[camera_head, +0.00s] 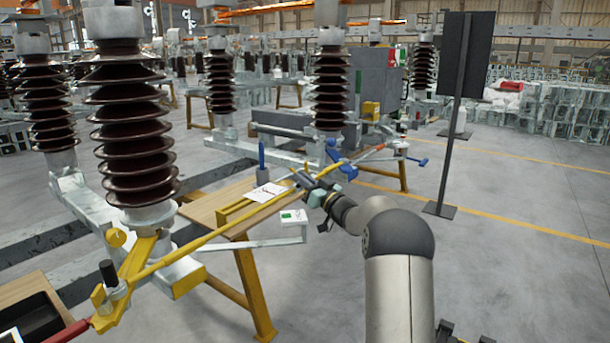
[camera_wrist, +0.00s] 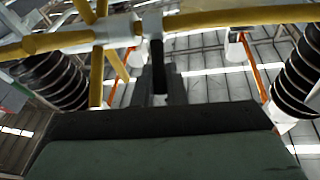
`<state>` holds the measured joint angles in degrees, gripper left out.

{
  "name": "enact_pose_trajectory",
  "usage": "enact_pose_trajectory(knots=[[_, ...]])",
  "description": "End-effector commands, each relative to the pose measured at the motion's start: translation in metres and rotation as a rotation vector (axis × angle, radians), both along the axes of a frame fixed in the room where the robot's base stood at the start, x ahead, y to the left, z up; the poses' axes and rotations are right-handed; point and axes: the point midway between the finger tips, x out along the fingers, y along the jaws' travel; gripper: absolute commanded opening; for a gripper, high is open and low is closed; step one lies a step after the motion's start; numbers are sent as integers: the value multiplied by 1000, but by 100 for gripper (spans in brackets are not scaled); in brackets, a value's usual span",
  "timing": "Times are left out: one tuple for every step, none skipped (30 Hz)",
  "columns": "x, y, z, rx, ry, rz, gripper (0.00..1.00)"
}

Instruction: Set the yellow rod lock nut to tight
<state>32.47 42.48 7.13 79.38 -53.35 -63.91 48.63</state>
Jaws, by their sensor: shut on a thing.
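The yellow rod (camera_head: 190,245) runs slantwise from the lower left to the upper right in the head view. It crosses the top of the wrist view (camera_wrist: 230,17). My gripper (camera_head: 309,183) is at the rod's middle stretch. In the wrist view my gripper (camera_wrist: 158,78) points up at the rod, its jaws shut on a narrow dark piece directly below a pale collar (camera_wrist: 152,22). This appears to be the lock nut; the jaws hide part of it, and its tightness cannot be read. A second pale collar (camera_wrist: 119,30) sits beside it, near a yellow cross-piece.
A wooden bench (camera_head: 208,207) with a paper sheet (camera_head: 265,192) and a blue tool (camera_head: 261,154) lies left of my gripper. Brown ribbed insulators (camera_head: 130,130) stand behind the rod. A dark panel on a stand (camera_head: 466,55) is at right. The floor at right is largely clear.

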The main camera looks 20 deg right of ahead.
Motion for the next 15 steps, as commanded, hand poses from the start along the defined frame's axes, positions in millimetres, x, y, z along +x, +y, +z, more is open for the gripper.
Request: enact_pose_trajectory(knots=[[1, 1, 11, -16, 29, 2, 0], [2, 2, 13, -26, 48, 1, 0], [3, 3, 14, -43, 75, 2, 0], [4, 3, 16, -54, 94, 2, 0], [5, 4, 17, -66, 116, 2, 0], [7, 4, 18, -83, 144, 1, 0], [7, 5, 19, -95, 167, 1, 0], [8, 6, 20, -108, 188, 2, 0], [10, 7, 22, -124, 216, 1, 0], [11, 8, 22, -136, 237, 2, 0], [12, 8, 23, -148, 258, 2, 0], [13, 8, 23, -165, 286, 2, 0], [14, 9, 23, -176, 305, 1, 0], [15, 10, 24, -188, 324, 2, 0], [16, 11, 24, -203, 348, 3, 0]])
